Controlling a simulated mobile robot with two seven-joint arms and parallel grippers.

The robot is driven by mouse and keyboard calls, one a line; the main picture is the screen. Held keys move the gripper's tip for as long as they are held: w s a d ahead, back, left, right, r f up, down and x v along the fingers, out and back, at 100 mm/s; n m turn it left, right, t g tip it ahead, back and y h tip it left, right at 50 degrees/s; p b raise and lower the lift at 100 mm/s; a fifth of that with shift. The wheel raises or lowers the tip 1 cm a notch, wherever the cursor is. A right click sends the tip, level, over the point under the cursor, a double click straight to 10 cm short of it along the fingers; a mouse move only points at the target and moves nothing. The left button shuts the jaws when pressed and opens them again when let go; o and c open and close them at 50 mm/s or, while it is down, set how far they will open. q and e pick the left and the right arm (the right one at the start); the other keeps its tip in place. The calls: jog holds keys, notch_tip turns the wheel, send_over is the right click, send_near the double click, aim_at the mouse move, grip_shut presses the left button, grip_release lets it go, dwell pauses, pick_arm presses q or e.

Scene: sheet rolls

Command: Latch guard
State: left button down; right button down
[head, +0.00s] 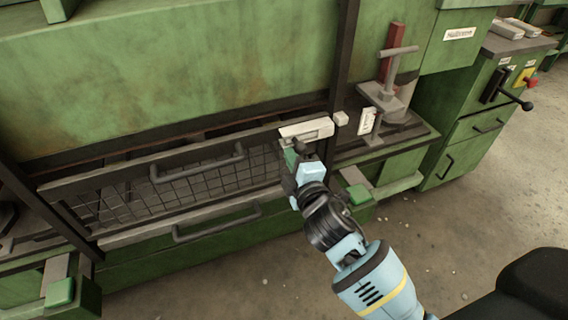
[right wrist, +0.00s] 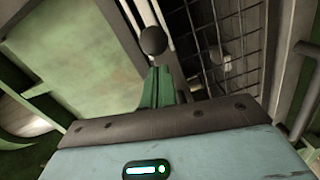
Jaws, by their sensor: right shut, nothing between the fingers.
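The guard (head: 215,182) is a dark frame with wire mesh across the front of the green machine, and its mesh also shows in the right wrist view (right wrist: 222,35). A pale latch block (head: 305,131) sits at the guard's upper right corner, with a small pale block (head: 341,118) just right of it. My right gripper (head: 291,157) is at the latch, just below it. In the right wrist view its green fingers (right wrist: 158,88) are together and empty, just below a dark round knob (right wrist: 153,41). Whether they touch the knob I cannot tell. My left gripper is out of view.
A dark handle bar (head: 197,166) crosses the guard, and another (head: 217,225) is on the drawer below. A clamp with a T-handle (head: 385,85) stands to the right. A green cabinet (head: 480,125) is farther right. The floor in front is clear.

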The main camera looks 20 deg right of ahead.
jog(key=shift+d, duration=0.25)
jog(key=d+p, duration=0.1)
jog(key=d, duration=0.3)
jog(key=shift+w+d+p, duration=0.15)
jog(key=shift+d+p, duration=0.2)
jog(key=shift+p, duration=0.05)
